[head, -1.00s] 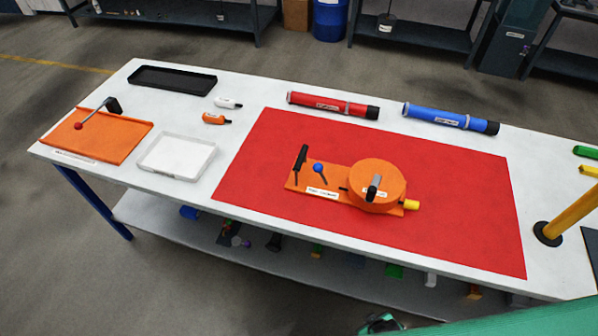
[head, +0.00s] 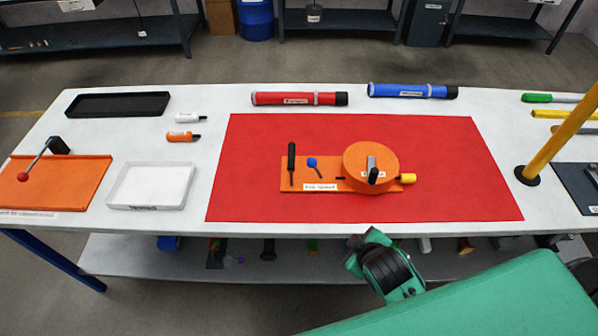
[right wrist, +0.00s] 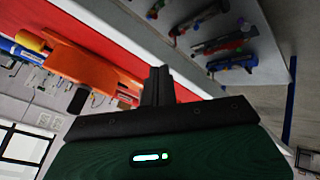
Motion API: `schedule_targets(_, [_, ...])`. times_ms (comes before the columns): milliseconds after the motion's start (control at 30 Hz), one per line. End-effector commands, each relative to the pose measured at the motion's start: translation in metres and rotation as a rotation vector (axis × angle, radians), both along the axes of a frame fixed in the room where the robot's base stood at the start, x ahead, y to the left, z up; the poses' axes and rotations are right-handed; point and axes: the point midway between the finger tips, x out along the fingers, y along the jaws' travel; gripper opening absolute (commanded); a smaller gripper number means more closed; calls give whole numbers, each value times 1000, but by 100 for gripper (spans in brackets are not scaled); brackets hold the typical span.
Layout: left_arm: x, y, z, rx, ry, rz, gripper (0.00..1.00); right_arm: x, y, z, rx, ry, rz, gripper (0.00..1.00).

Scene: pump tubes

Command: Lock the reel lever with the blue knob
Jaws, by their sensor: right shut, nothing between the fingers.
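The orange reel device (head: 330,187) lies on the red mat (head: 250,205) with its round orange reel (head: 370,160) at the right end. A small lever with a blue knob (head: 312,162) stands up at a tilt left of the reel. A black-handled lever (head: 291,160) stands at the device's left end. A grey and black crank (head: 372,172) sits on top of the reel, and a yellow piece (head: 407,178) sticks out on the right. My right gripper (head: 358,238) is in front of the table edge, shut and empty, apart from the device. It also shows in the right wrist view (right wrist: 157,80). My left gripper is out of view.
A red tube (head: 298,98) and a blue tube (head: 410,91) lie behind the mat. A white tray (head: 150,206), an orange panel with a red-knobbed lever (head: 70,190) and a black tray (head: 118,94) are at left. A yellow post (head: 560,135) stands at right.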

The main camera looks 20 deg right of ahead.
Motion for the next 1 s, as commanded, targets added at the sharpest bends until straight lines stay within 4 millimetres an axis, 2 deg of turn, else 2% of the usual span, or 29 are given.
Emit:
schedule_targets(100, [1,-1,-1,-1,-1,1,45,19,-1,10,-80,-89,80,0])
schedule_targets(267, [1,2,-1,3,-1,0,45,40,-1,16,-177,-181,172,0])
schedule_targets(433, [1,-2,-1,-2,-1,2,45,65,1,22,-305,-296,286,0])
schedule_targets(700, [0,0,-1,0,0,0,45,110,14,35,-629,-556,556,0])
schedule_targets(1000, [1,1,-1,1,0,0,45,129,30,43,-860,-737,735,0])
